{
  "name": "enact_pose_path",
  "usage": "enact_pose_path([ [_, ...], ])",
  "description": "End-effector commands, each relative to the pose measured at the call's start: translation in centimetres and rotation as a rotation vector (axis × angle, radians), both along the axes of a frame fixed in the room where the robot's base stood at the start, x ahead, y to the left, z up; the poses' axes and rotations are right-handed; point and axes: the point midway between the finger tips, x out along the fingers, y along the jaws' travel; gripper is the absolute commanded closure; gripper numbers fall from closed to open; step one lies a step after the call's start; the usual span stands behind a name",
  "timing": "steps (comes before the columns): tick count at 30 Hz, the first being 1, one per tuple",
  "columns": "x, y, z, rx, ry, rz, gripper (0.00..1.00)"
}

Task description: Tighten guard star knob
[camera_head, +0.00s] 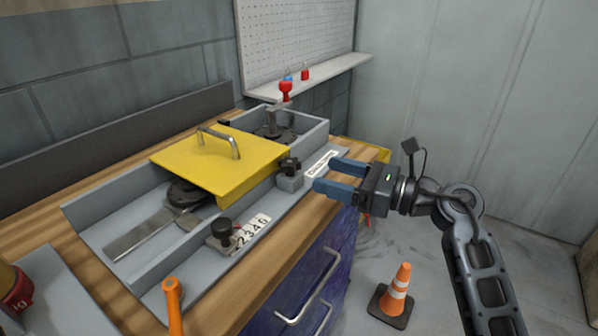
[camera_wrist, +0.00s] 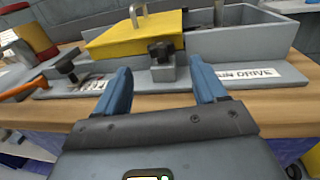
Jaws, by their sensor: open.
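The black star knob (camera_head: 290,165) sits on a grey block (camera_head: 290,182) at the front right corner of the yellow guard (camera_head: 225,158). The guard looks flat and lowered over the machine and has a metal handle. My gripper (camera_head: 331,176) is open and empty, just to the right of the knob, with its blue fingers pointing left toward it. In the wrist view the knob (camera_wrist: 161,51) shows ahead, in the gap between the two blue fingertips (camera_wrist: 160,78), and apart from them. Nothing hides the knob there.
A second black knob (camera_head: 222,228) stands near a number plate (camera_head: 252,230). A red-topped lever (camera_head: 285,90) rises at the back. An orange handle (camera_head: 173,305) stands at the front left. A traffic cone (camera_head: 397,285) is on the floor. The wooden table edge is clear below my gripper.

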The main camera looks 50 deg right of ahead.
Motion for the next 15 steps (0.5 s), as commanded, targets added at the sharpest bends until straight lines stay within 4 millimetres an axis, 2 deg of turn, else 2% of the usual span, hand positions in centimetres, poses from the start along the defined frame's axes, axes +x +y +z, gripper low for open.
enact_pose_path([
  [9,4.8,0.8,0.2,0.001,-0.001,0.000,0.29],
  [15,6.6,1.1,0.1,0.001,0.000,-0.001,0.29],
])
